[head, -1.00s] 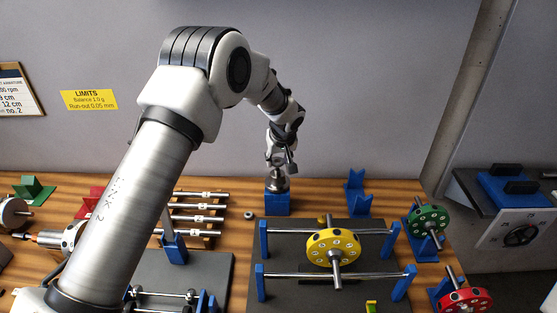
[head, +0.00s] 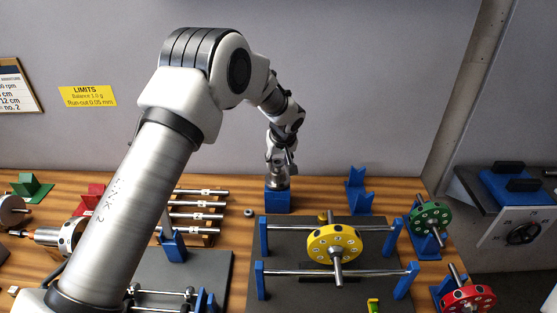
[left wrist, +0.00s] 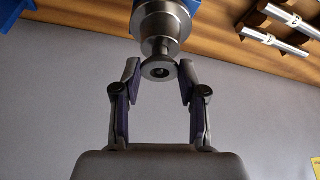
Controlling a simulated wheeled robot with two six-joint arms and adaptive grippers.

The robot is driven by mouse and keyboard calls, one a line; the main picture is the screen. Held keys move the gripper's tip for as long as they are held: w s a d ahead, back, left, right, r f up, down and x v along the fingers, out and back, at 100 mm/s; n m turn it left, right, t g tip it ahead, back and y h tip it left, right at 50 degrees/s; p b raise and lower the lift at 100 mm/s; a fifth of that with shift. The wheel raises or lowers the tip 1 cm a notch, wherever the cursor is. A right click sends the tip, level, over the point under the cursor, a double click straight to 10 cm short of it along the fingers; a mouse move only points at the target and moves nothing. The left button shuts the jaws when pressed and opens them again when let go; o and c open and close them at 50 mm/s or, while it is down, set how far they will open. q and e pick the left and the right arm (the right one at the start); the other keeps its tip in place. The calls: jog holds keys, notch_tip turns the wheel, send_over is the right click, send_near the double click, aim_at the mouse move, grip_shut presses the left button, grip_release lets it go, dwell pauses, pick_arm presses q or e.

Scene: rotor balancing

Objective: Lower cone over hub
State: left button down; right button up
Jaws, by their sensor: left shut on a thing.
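My left gripper (head: 280,166) is above a blue block (head: 277,202) at the back of the bench. In the left wrist view the gripper (left wrist: 159,72) has its two fingers on either side of a round metal knob, shut on the narrow top of the silver stepped cone (left wrist: 161,22). The cone also shows in the head view (head: 278,183), upright, at the top of the blue block. The hub cannot be made out, and whether the cone's lower edge touches the block is unclear. My right gripper is in neither view.
A yellow rotor (head: 334,243) rests across two rails on blue stands, right of the block. A green rotor (head: 430,217) and a red rotor (head: 467,299) stand further right. A small nut (head: 248,213) lies left of the block. Metal shafts (head: 200,203) lie on a rack to the left.

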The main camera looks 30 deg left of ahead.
pick_arm(q)
jog(key=shift+f+b, duration=0.65)
jog(key=shift+f, duration=0.15)
jog(key=c, duration=0.6)
grip_release()
jog(key=shift+o, duration=0.2)
jog(key=shift+c, duration=0.4)
notch_tip(320, 180, up, 10)
jog(key=p, duration=0.5)
jog(key=shift+p, duration=0.3)
